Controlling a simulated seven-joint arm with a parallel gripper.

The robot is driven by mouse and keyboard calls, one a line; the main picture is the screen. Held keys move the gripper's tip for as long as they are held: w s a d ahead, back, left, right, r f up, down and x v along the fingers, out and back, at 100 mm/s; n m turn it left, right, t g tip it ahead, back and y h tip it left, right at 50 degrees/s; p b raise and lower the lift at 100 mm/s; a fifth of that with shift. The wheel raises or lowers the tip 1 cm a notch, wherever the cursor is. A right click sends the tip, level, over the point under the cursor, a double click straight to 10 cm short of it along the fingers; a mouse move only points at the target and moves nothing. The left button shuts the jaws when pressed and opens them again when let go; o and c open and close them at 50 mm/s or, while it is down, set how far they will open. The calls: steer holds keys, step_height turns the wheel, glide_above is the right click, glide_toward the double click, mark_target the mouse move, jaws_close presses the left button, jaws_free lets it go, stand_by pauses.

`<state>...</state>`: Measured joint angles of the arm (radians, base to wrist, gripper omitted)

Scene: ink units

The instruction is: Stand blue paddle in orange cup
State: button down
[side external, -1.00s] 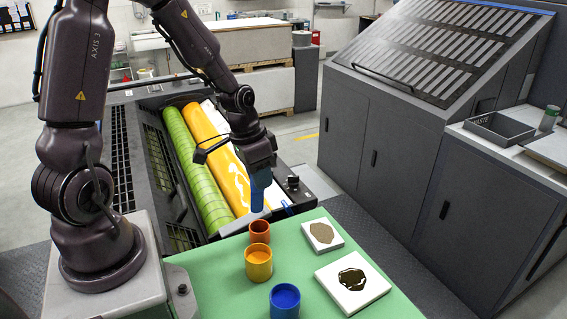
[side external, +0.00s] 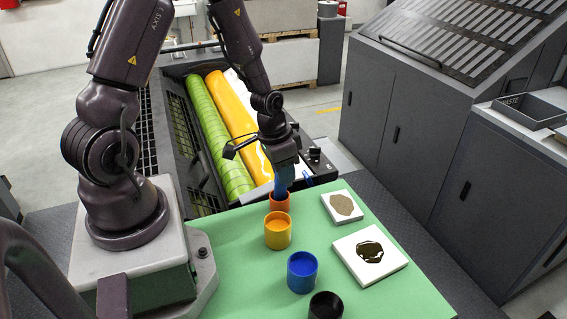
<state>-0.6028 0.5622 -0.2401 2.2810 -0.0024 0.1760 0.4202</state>
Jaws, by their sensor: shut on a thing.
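The blue paddle (side external: 282,186) hangs roughly upright from my gripper (side external: 284,167), which is shut on its upper part. The orange cup stands upright.
Two white plates with a tan patch (side external: 342,206) and a dark patch (side external: 369,254) lie to the right.

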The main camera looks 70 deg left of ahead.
steer(key=shift+f, duration=0.1)
steer(key=c, duration=0.9)
jaws_free()
steer(key=r, duration=0.4)
steer(key=s+r, duration=0.1)
steer(key=r, duration=0.3)
steer(key=s+r, duration=0.1)
steer(key=r, duration=0.3)
steer(key=shift+s+a+r, duration=0.15)
steer(key=shift+a+r, duration=0.2)
steer(key=shift+a, duration=0.05)
